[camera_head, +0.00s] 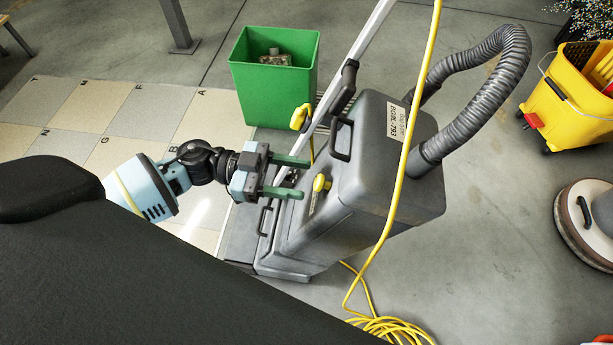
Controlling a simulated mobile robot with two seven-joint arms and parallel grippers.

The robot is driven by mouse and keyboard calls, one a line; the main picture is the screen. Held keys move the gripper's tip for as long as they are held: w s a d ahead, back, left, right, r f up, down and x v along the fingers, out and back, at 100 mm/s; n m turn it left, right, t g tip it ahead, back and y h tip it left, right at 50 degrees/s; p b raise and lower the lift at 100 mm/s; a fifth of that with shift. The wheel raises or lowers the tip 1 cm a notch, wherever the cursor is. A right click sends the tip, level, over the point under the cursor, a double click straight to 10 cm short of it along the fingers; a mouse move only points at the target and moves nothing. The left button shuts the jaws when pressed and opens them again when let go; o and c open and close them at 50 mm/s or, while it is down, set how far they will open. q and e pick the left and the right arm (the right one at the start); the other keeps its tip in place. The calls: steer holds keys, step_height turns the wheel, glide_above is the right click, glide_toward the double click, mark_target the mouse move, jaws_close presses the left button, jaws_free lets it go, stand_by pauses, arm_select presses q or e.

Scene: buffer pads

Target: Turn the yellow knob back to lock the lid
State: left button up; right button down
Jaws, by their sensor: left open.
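The yellow knob (321,183) sits on the sloped front face of the grey machine (365,215), right of my left gripper. My left gripper (300,178) is open, its two green fingers apart and pointing right toward the knob. The knob lies just past the fingertips, about level with the gap between them; I cannot tell whether they touch it. The grey lid (385,135) on top of the machine looks closed, with a label on it. My right gripper is not in view.
A yellow cord (409,140) hangs across the machine and coils on the floor. A grey hose (480,65) arches at the right. Another yellow knob or grip (300,117) is on the handle side. A green bin (272,95), yellow bucket (570,100) and round floor machine (585,220) stand around.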

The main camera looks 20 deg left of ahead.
mark_target(322, 183)
arm_select(q)
steer(key=shift+x, duration=1.35)
steer(key=shift+c, duration=0.2)
steer(key=c, duration=0.9)
